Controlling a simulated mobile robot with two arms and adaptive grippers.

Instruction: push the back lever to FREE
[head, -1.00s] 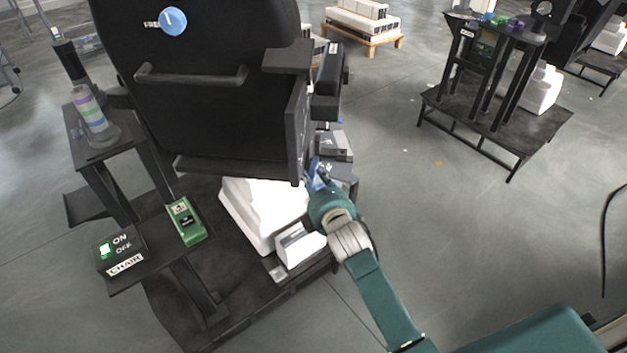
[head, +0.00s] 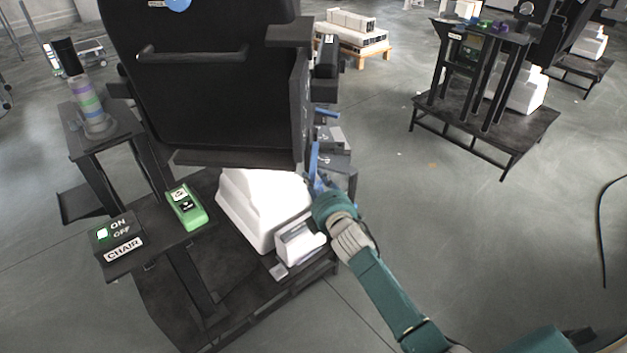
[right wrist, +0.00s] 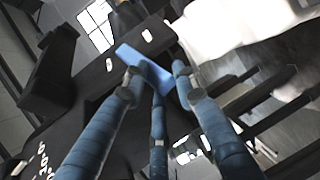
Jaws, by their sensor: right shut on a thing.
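My right gripper (head: 318,183) is beside the right side of the black chair (head: 200,95), below the armrest. In the right wrist view its blue fingers (right wrist: 155,85) close around a light-blue lever (right wrist: 143,64), which crosses between the fingertips. In the head view a blue upright part (head: 314,158) stands just above the gripper; fingers and lever are hard to tell apart there. A blue dial (head: 178,4) on the chair back is cut by the top edge, so its pointer is hidden. My left gripper is not in view.
A side shelf holds a CHAIR switch box (head: 118,236) lit green at ON and a green handset (head: 187,206). A banded light column (head: 88,105) stands at left. White stepped covers (head: 262,205) are under the seat. Floor to the right is open, before another stand (head: 485,125).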

